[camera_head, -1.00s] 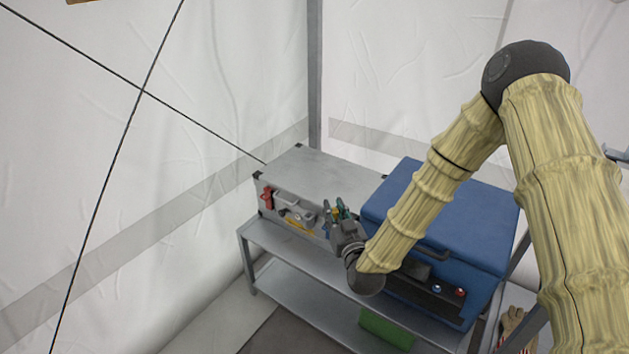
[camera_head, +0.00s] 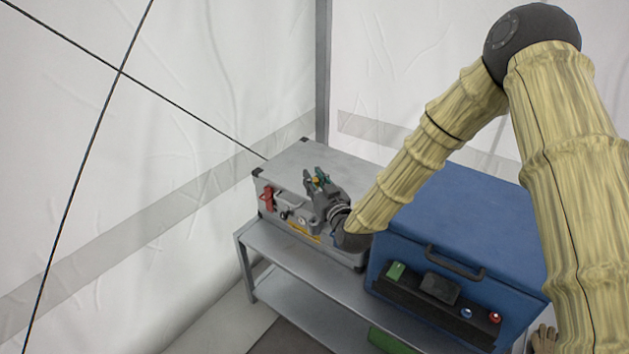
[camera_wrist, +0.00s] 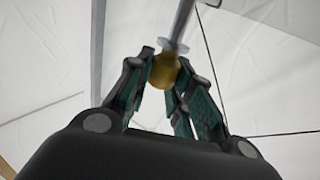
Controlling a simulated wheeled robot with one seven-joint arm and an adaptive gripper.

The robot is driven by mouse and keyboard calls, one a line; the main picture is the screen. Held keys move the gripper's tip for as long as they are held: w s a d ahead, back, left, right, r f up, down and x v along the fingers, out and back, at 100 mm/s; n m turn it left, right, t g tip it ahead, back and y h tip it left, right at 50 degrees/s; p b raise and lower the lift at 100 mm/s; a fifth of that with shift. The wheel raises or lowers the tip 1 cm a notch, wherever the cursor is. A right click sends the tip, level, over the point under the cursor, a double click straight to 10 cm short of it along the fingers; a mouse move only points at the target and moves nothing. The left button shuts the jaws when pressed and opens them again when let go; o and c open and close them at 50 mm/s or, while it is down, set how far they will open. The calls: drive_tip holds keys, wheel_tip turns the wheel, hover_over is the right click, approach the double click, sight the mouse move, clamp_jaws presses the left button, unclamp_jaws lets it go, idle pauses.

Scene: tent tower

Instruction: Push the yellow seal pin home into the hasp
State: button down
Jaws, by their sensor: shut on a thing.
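The yellow seal pin (camera_wrist: 163,72) is between my gripper's green-padded fingers in the wrist view. A pale disc sits just beyond its yellow end, with a grey rod above. My gripper (camera_head: 318,182) is shut on the pin, just above the right front of the grey metal case (camera_head: 312,158). Only a small yellow-orange spot of the pin shows there. Grey metal fittings (camera_head: 292,215) are on the case's front, left of my gripper. I cannot tell clearly which part is the hasp, or whether the pin touches it.
A red latch (camera_head: 268,197) and a yellow strip (camera_head: 304,229) are on the case front. A blue box (camera_head: 460,215) stands close on the right. Both are on a metal shelf (camera_head: 290,245). Tent wall and a dark cord are at left.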

drive_tip(key=shift+s+f, duration=0.1)
drive_tip(key=shift+f+b, duration=0.35)
drive_tip(key=shift+f, duration=0.05)
drive_tip(key=shift+f+b, duration=1.4)
drive_tip(key=shift+f, duration=1)
drive_tip(key=shift+f+b, duration=0.85)
drive_tip(key=shift+f, duration=0.55)
drive_tip(key=shift+r, duration=0.25)
drive_tip(key=shift+r+p, duration=0.6)
drive_tip(key=shift+r, duration=0.2)
drive_tip(key=shift+f+b, duration=0.65)
drive_tip(key=shift+f, duration=0.35)
idle(1.4)
drive_tip(key=c, duration=1.2)
unclamp_jaws()
drive_tip(key=shift+s, duration=0.1)
